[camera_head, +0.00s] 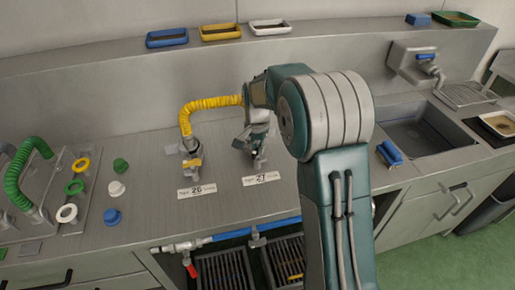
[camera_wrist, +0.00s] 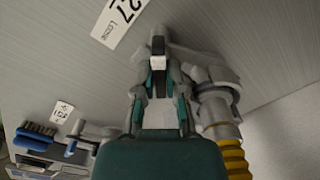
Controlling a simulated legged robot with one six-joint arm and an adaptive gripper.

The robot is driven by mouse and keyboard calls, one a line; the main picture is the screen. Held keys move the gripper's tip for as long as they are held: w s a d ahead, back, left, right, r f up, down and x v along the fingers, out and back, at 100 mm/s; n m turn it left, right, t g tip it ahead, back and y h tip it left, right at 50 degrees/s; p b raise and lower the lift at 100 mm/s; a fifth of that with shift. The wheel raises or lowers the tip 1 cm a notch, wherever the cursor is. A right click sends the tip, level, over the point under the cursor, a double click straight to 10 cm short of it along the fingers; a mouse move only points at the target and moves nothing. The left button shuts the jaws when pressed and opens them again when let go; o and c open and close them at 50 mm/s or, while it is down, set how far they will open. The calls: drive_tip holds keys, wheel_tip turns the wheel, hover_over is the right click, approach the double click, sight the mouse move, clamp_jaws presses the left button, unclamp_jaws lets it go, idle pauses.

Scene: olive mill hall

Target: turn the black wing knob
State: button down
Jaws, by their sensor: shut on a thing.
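The black wing knob (camera_wrist: 158,44) shows in the wrist view between my fingertips, beyond the teal gripper body. My gripper (camera_wrist: 158,70) is shut on it. In the head view my gripper (camera_head: 253,146) reaches down to the valve behind the label marked 27 (camera_head: 261,178). My arm and gripper cover most of that valve, and the knob's angle cannot be read clearly. The label also shows in the wrist view (camera_wrist: 119,18).
A yellow wing knob (camera_head: 192,163) with a yellow ribbed hose (camera_head: 212,103) stands close on the left, behind label 26 (camera_head: 197,191). A green hose (camera_head: 20,170) and several coloured caps lie further left. A sink (camera_head: 425,132) is at the right. Counter front is clear.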

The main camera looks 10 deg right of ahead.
drive_tip(key=m, duration=0.4)
drive_tip(key=shift+s+a+f+m, duration=0.1)
drive_tip(key=shift+f+m, duration=0.15)
drive_tip(key=shift+m, duration=0.05)
drive_tip(key=m, duration=0.4)
drive_tip(key=shift+m, duration=0.3)
drive_tip(key=c, duration=0.7)
unclamp_jaws()
drive_tip(key=shift+a, duration=0.1)
drive_tip(key=shift+r, duration=0.1)
drive_tip(key=shift+r, duration=0.1)
drive_tip(key=r, duration=1.1)
drive_tip(key=shift+w+r, duration=0.2)
drive_tip(key=shift+r, duration=0.15)
